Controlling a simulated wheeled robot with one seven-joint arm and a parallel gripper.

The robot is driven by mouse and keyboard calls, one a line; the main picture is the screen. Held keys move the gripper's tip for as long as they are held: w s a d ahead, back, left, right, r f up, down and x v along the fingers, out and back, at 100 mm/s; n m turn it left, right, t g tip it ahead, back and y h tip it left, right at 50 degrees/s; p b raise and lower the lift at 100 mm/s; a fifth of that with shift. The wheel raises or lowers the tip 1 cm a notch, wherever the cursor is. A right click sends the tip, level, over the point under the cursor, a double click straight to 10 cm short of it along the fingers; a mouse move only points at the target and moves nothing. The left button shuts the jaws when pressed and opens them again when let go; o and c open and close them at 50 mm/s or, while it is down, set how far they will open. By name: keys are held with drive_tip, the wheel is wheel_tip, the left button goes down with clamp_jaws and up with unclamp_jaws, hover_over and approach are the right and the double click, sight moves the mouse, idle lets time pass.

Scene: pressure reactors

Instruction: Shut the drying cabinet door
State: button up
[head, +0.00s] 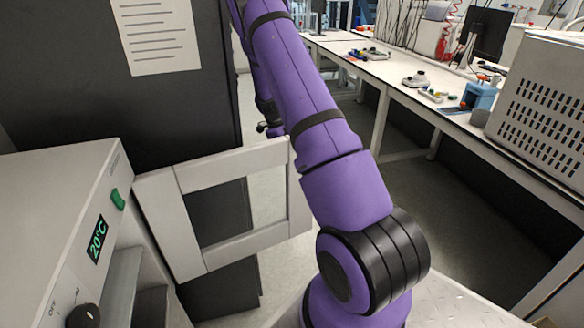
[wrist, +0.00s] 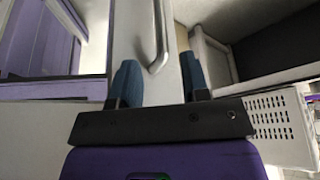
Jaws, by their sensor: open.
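The drying cabinet (head: 50,190) stands at the lower left in the head view, with a green switch and a display reading 20°C. Its white framed door (head: 168,225), with a large window, stands open, swung out from the front. In the wrist view a white door panel (wrist: 130,35) with a metal bar handle (wrist: 162,40) lies ahead of my gripper (wrist: 159,78). The two blue-tipped fingers are apart, with the handle's end between them in the picture. I cannot tell whether they touch the door.
A dark cabinet (head: 170,110) with a paper sheet stands behind the door. A long white bench (head: 400,80) with small instruments runs along the right, with a grey vented box (head: 540,105) on it. Floor (head: 420,190) shows free between the door and the bench.

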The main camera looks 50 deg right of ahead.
drive_tip(key=x, duration=0.6)
drive_tip(key=shift+f, duration=0.45)
drive_tip(key=shift+s+d, duration=0.1)
drive_tip(key=shift+s, duration=0.05)
clamp_jaws()
